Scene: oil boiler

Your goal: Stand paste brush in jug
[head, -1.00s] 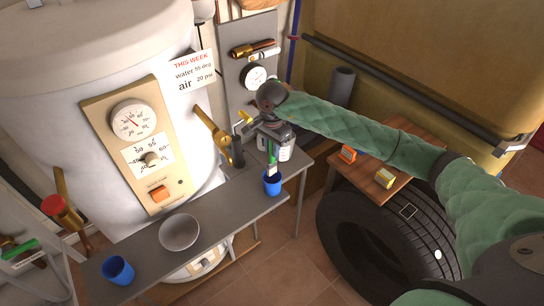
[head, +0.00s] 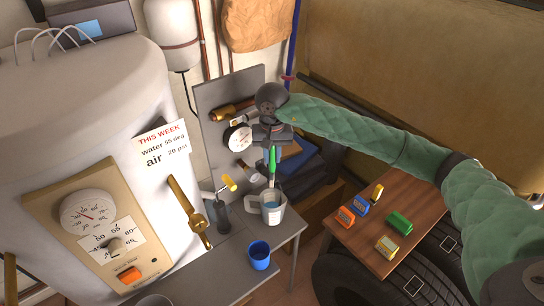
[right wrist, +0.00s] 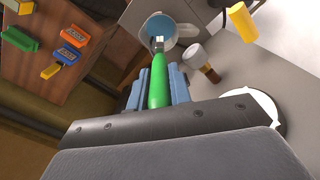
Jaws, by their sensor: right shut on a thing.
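The paste brush (head: 272,162) has a green handle and hangs upright, bristle end down, in my right gripper (head: 272,148). The gripper is shut on the handle, which also shows between the fingers in the right wrist view (right wrist: 158,85). The pale jug (head: 274,214), with blue inside, stands on the grey bench under the brush. The brush's lower end lines up with the jug's mouth in both views, and the jug also shows in the right wrist view (right wrist: 176,48). I cannot tell whether the tip is inside or just above the rim. My left gripper is out of view.
A blue cup (head: 259,257) stands at the bench's front edge. A pump with a yellow handle (head: 229,183) is left of the jug. A grey panel with a gauge (head: 237,138) rises behind. A wooden board (head: 367,240) with coloured blocks lies to the right.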

